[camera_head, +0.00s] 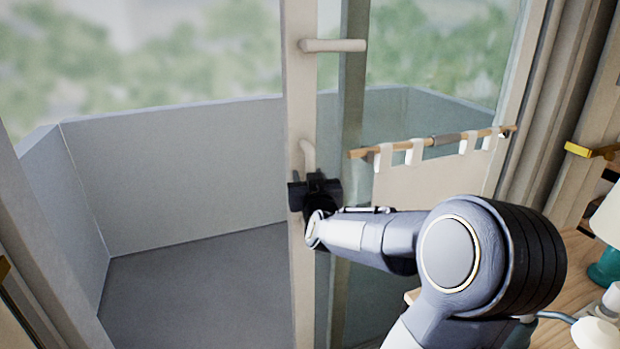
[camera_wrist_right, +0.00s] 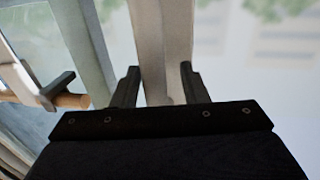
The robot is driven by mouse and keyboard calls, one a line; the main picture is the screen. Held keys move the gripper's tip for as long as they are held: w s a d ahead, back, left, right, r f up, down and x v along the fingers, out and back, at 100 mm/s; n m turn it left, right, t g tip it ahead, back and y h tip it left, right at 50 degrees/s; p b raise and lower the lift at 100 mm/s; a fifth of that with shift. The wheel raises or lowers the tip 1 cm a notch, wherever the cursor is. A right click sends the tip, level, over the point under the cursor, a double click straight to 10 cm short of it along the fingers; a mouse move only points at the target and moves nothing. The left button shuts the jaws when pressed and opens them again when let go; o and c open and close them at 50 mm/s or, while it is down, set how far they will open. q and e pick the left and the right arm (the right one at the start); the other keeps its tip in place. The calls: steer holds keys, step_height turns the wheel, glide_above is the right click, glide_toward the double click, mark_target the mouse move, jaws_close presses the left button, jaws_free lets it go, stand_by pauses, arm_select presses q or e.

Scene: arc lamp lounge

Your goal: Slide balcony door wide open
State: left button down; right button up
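The balcony door's pale upright frame (camera_head: 300,90) stands mid-picture in the head view, with its glass to the right. An open gap to the balcony shows left of it. A pale horizontal handle (camera_head: 335,46) sticks out high on the frame, and a small curved pale handle piece (camera_head: 308,153) shows lower down. My right gripper (camera_head: 314,188) is just below that piece, in front of the frame. In the right wrist view its fingers (camera_wrist_right: 158,85) are apart, with a pale upright bar (camera_wrist_right: 160,40) between them; contact is unclear. My left gripper is out of view.
A wooden rod (camera_head: 400,145) with a pale hanging cloth (camera_head: 430,185) crosses the glass on the right. A wooden surface with a teal-based lamp (camera_head: 605,268) is at the far right. The balcony floor (camera_head: 200,290) is clear.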

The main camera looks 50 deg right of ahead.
steer(key=shift+s, duration=0.1)
steer(key=v, duration=0.7)
steer(key=shift+s+a, duration=0.2)
steer(key=shift+s, duration=0.1)
stand_by(0.3)
steer(key=w+a+f+n+y+p, duration=0.1)
steer(key=w+a+n+y+p, duration=0.15)
steer(key=a+y, duration=0.6)
steer(key=s+a+f+n+g+y+p, duration=0.2)
steer(key=s+a, duration=0.5)
steer(key=a, duration=0.4)
steer(key=s+a+f+n+g+y+p, duration=0.1)
steer(key=s+a+f+g+y, duration=0.4)
steer(key=a, duration=0.6)
steer(key=shift+s+a+n+g+p, duration=0.2)
steer(key=shift+s+n+g+p, duration=0.15)
steer(key=shift+s+n, duration=0.45)
